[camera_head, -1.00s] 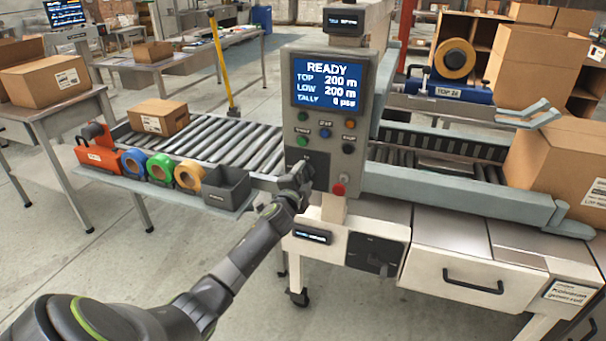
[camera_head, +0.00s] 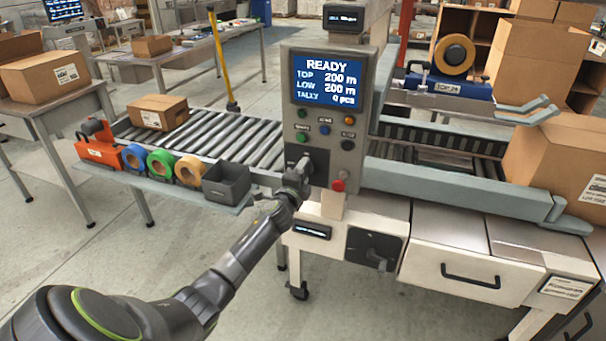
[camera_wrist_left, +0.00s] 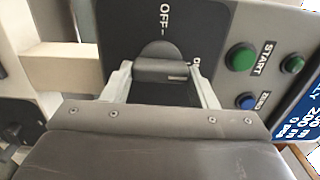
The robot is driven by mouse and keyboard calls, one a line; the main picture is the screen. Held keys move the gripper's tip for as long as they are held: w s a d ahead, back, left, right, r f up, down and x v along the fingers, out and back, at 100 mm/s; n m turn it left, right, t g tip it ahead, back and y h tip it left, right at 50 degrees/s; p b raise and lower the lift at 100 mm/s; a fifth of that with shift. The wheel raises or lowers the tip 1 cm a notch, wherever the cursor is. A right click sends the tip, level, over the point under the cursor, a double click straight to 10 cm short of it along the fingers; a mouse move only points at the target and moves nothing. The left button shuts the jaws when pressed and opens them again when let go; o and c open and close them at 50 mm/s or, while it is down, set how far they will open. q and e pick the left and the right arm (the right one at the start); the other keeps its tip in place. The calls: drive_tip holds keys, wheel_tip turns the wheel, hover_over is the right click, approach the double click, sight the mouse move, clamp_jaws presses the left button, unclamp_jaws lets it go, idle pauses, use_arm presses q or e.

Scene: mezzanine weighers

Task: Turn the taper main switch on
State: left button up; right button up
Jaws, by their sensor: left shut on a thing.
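The taper's grey control panel (camera_head: 328,120) stands upright with a lit screen (camera_head: 328,84) reading READY. The main switch is a dark rotary knob (camera_wrist_left: 160,70) on a black plate (camera_wrist_left: 205,30) low on the panel. In the left wrist view, OFF is printed above it and a partly hidden ON label sits to its right. The knob's bar lies crosswise, its pale mark at the right, towards ON. My left gripper (camera_head: 300,172) is shut on the knob, one finger each side; it also shows in the left wrist view (camera_wrist_left: 162,88). My right gripper is out of view.
Green START (camera_wrist_left: 240,56) and blue ZERO (camera_wrist_left: 246,101) buttons sit close by. A red button (camera_head: 338,186) is low on the panel. A shelf with tape rolls (camera_head: 160,164) and a grey bin (camera_head: 227,184) lies left of my arm. Another black rotary handle (camera_head: 375,255) is below right.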

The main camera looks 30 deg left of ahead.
use_arm(q)
drive_tip(key=o, duration=1)
drive_tip(key=v, duration=1.7)
drive_tip(key=shift+s+d+p, duration=0.15)
drive_tip(key=shift+p, duration=0.25)
